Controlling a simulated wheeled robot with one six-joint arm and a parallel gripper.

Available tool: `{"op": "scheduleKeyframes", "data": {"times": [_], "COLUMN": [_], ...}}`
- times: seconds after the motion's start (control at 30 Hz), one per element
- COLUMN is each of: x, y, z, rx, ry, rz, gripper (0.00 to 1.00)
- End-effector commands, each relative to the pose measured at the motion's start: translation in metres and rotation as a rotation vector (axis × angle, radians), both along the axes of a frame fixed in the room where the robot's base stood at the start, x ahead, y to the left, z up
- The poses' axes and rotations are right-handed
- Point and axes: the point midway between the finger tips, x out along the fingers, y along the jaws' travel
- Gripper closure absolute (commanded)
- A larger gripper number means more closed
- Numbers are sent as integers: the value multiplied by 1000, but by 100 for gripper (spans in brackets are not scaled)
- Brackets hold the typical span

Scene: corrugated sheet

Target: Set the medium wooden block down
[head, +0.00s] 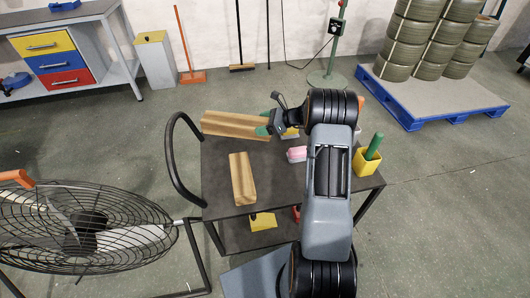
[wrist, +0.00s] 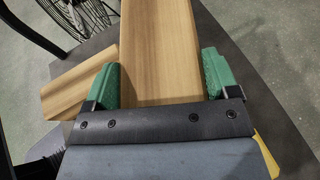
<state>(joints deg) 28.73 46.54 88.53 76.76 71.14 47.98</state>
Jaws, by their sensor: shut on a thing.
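The medium wooden block (head: 232,125) is a long, light-brown piece at the back left of the dark cart top (head: 283,185). My gripper (head: 268,122) is at its right end. In the wrist view, the green fingers of my gripper (wrist: 160,68) stand on both sides of the medium wooden block (wrist: 158,40), shut on it. I cannot tell whether its underside touches the cart top. A second wooden block (head: 242,179) lies on the cart top in front of it; it also shows at the left in the wrist view (wrist: 82,82).
A black handle (head: 174,165) rises at the cart's left. A large fan (head: 85,235) stands at front left. The cart's front middle is bare.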

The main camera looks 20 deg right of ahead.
Motion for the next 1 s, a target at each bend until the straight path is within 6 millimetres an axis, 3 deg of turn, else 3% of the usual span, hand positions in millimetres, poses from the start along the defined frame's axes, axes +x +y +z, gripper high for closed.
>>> {"op": "scheduleKeyframes", "data": {"times": [0.3, 1.0], "x": [0, 1], "y": [-10, -8], "z": [-47, -97], "rx": [4, 1], "ry": [0, -3], "rz": [-14, -10], "gripper": [69, 69]}}
